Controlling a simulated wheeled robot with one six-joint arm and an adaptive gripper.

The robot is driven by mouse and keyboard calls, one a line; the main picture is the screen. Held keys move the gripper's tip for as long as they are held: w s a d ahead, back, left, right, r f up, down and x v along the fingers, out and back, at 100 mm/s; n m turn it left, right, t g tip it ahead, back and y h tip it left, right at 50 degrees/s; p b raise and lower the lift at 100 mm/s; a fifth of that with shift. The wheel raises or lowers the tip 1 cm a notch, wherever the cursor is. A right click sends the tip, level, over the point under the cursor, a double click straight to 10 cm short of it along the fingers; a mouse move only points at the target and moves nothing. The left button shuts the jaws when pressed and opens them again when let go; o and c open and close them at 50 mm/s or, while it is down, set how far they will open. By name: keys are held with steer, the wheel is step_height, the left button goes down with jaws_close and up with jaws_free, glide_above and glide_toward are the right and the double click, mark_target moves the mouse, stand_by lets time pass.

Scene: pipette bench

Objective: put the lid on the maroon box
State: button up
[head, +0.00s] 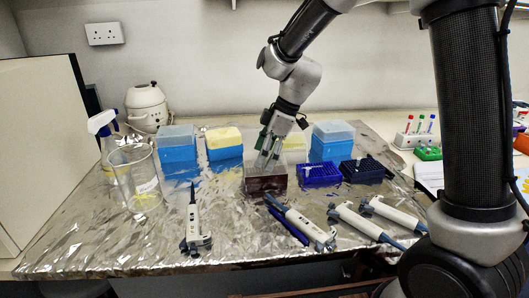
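The maroon box (266,185) stands on the foil-covered bench near the middle of the head view. My gripper (267,163) points down directly over it, with its fingertips at or just above the box's top. A pale, see-through shape around the fingers at the top of the box may be the lid, but its edges are too faint to be sure. I cannot tell whether the fingers are closed on it or whether it touches the box. The fingers hide part of the box's top.
Two dark blue racks (319,175) (363,171) stand close to the right. Blue lidded boxes (178,153) (332,146) and a yellow-topped box (224,145) stand behind. Several pipettes (195,222) lie in front. A glass beaker (136,178) is at left.

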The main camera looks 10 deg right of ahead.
steer(key=shift+c, duration=0.5)
steer(key=o, duration=1)
steer(key=shift+o, duration=0.2)
steer(key=v, duration=1.2)
